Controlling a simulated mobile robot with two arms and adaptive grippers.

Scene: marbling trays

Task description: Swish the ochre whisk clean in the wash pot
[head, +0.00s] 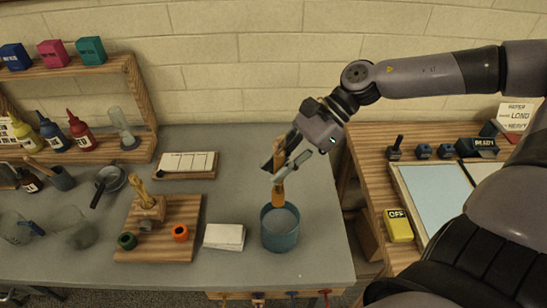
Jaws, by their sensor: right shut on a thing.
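My right gripper (287,163) is shut on the ochre whisk (278,192), which has an orange-brown handle. The whisk is held roughly upright, and its lower end is down at the mouth of the wash pot, hidden behind the rim or in the grey contents. The wash pot (280,238) is a blue-teal round pot near the front right of the grey table. My left gripper is not in view.
A white folded cloth or pad (224,237) lies just left of the pot. A wooden board (187,211) holds small rings and a wooden stand. A tray (430,199) with pale blue contents and a yellow OFF block (398,226) are on the right bench.

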